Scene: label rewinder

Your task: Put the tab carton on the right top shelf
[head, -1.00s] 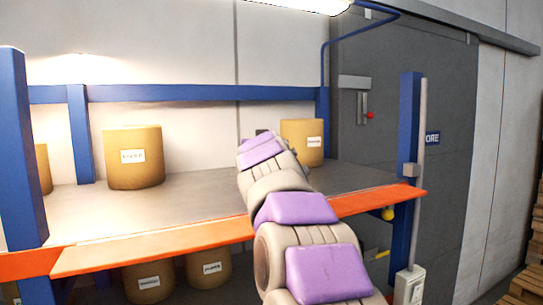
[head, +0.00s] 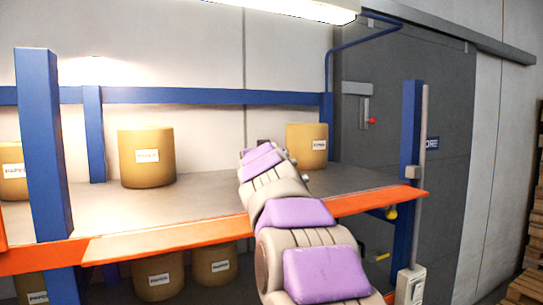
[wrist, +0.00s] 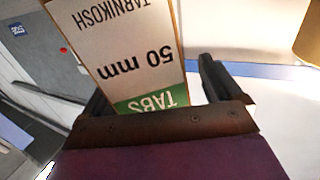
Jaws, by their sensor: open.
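The tab carton (wrist: 125,50) shows in the wrist view as a white label face reading "50 mm" with a green "TABS" band, upside down and tilted. It sits between the two dark fingers of my gripper (wrist: 160,92), which are open. I cannot tell whether a finger touches it or what it rests on. In the head view my arm reaches over the top shelf (head: 210,205), toward its right part, and hides the carton and most of my gripper.
On the top shelf stand a labelled tan drum (head: 147,158) left of my arm and another drum (head: 306,146) just right of it. More drums (head: 158,275) sit below. A blue post (head: 411,130) and orange front beam (head: 370,200) bound the shelf's right end.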

